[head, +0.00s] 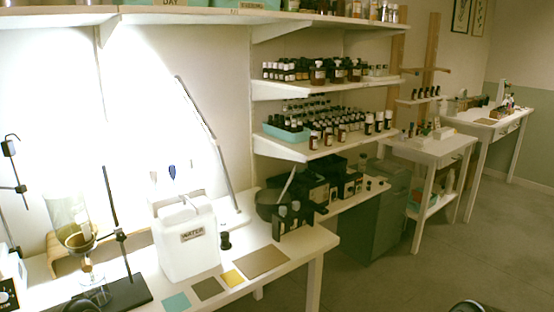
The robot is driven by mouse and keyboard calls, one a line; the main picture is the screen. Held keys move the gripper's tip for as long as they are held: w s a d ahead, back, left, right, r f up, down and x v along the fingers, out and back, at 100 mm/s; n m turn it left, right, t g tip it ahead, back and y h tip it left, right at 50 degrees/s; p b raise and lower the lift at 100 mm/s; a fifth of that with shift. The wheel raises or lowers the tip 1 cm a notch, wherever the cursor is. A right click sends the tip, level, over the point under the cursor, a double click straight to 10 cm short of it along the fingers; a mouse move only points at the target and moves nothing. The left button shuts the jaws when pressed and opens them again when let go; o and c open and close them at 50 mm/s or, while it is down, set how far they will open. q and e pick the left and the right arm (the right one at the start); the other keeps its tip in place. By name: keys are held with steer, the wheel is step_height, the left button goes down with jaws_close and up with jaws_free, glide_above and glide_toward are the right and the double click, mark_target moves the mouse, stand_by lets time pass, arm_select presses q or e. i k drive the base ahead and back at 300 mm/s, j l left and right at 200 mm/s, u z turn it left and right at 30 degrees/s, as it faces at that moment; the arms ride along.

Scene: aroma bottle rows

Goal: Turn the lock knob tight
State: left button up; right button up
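I cannot make out a lock knob with certainty. A stand with a black rod (117,225) and a dark base plate (112,296) is at the left of the bench; a small dark clamp (120,237) sits on the rod beside a glass vessel (68,218). Another dark rod with clamps (14,188) is at the far left edge. A small black knob-shaped object (225,240) stands right of the white water container (188,240). Neither gripper's fingers show; only dark rounded parts, probably of my arms, show at the bottom edge, left and right.
The white bench (308,247) carries flat coloured squares, including a teal one (176,302), along its front. Dark boxes (313,188) stand at its right rear. Shelves of small bottles (325,137) hang above. The floor at right is clear.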

mark_target(120, 237)
steer(key=u, duration=1.25)
